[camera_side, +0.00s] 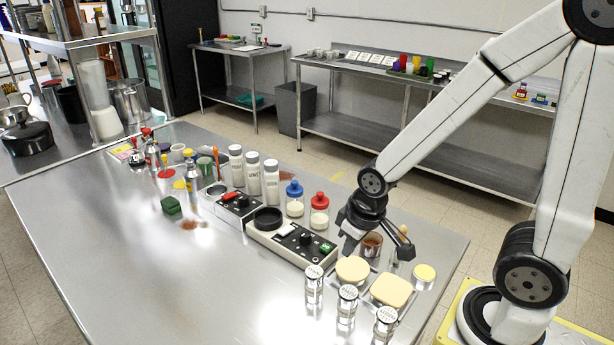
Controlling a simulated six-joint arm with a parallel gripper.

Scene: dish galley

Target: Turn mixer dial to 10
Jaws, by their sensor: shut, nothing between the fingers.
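Two low control boxes stand in the middle of the steel table. The nearer, longer box (290,243) has a round black dish at its left end, black knobs and a green switch at its right end. One black dial (305,239) shows on its top. The farther box (240,205) has a red switch and a dark knob. I cannot tell which box is the mixer, and the dial numbers are too small to read. My gripper (349,246) is shut and empty. It is just right of the longer box, apart from its dial, beside a brown-filled jar.
Blue-lidded (294,199) and red-lidded (319,211) jars and several white shakers stand behind the boxes. Cream-topped containers (391,290) and clear jars (347,304) stand in front of and below my gripper. The front left table is clear.

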